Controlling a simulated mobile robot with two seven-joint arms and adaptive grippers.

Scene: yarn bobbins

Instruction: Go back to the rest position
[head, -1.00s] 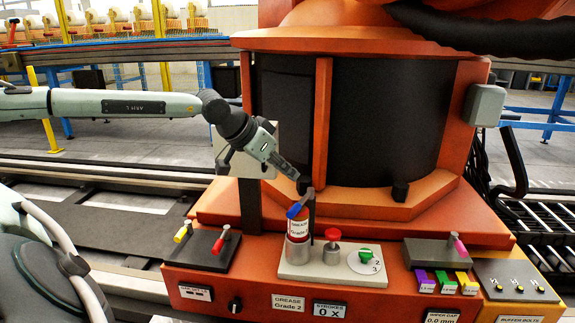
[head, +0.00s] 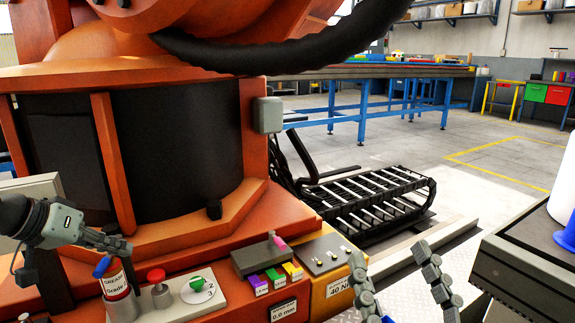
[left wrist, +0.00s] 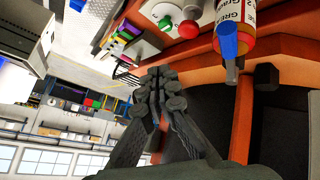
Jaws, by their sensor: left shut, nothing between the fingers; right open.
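My left gripper (head: 126,248) is shut and empty in the head view, just above the grease cartridge (head: 117,288). The cartridge is red with a white label and a blue tip, and stands upright on the grey panel (head: 178,312). In the left wrist view, my shut left fingers (left wrist: 164,82) point at the orange machine, and the cartridge (left wrist: 236,18) is to their right, apart from them. My right gripper (head: 398,272) is at the bottom of the head view, open and empty, its two fingers spread. My rest position is not marked in any view.
A red knob (head: 156,276) and a green knob (head: 197,284) stand right of the cartridge. The orange machine base (head: 160,240) fills the left. A dark table edge (head: 520,255) is close on the right. Open floor (head: 470,145) lies behind.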

